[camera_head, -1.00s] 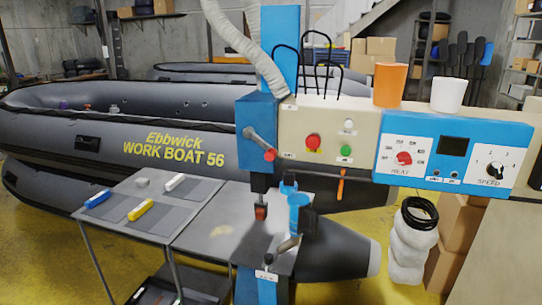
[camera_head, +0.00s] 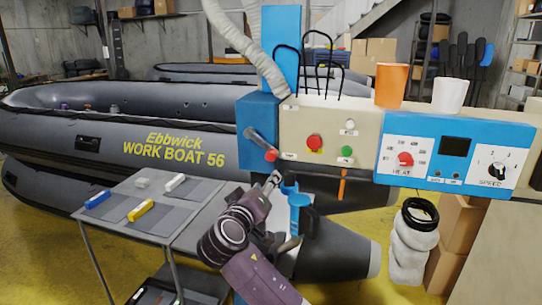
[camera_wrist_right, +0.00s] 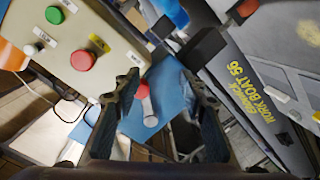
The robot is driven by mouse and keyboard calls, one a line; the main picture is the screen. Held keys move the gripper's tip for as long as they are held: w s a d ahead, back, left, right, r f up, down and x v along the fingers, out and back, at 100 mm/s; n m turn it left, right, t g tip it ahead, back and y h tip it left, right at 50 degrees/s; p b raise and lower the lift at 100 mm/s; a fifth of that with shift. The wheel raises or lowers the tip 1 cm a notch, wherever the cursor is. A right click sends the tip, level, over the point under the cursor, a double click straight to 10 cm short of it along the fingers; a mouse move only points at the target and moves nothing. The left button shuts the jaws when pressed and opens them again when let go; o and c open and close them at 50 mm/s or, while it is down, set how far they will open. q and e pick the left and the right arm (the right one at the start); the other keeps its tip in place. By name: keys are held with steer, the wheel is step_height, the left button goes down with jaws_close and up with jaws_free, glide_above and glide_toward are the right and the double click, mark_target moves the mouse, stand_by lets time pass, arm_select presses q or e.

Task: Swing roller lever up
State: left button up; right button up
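On the blue machine head, a grey lever with a red knob (camera_head: 270,155) slants down to the right. A second grey lever (camera_head: 289,244) sits lower, by the blue post, partly behind my right arm. I cannot tell which is the roller lever. My right gripper (camera_head: 274,180) is just below the red knob, apart from it in the head view. In the right wrist view my right gripper (camera_wrist_right: 160,82) is open, with the red-knobbed lever (camera_wrist_right: 149,105) showing between its fingers. My left gripper is not in view.
The control panel (camera_head: 300,115) with red and green buttons is right of the lever. A grey table (camera_head: 115,190) holds small blocks. A grey boat (camera_head: 50,125) lies behind.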

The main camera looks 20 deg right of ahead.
mark_target(270, 156)
steer(key=shift+t+h, duration=0.4)
steer(key=shift+t, duration=0.1)
steer(key=r, duration=0.1)
steer(key=w+r, duration=0.1)
steer(key=r, duration=0.3)
steer(key=shift+w, duration=0.25)
steer(key=p+x, duration=0.2)
steer(key=x, duration=0.4)
steer(key=shift+p, duration=0.35)
steer(key=shift+w+d+f, duration=0.1)
steer(key=shift+w+d, duration=0.25)
steer(key=shift+w, duration=0.15)
jaws_close()
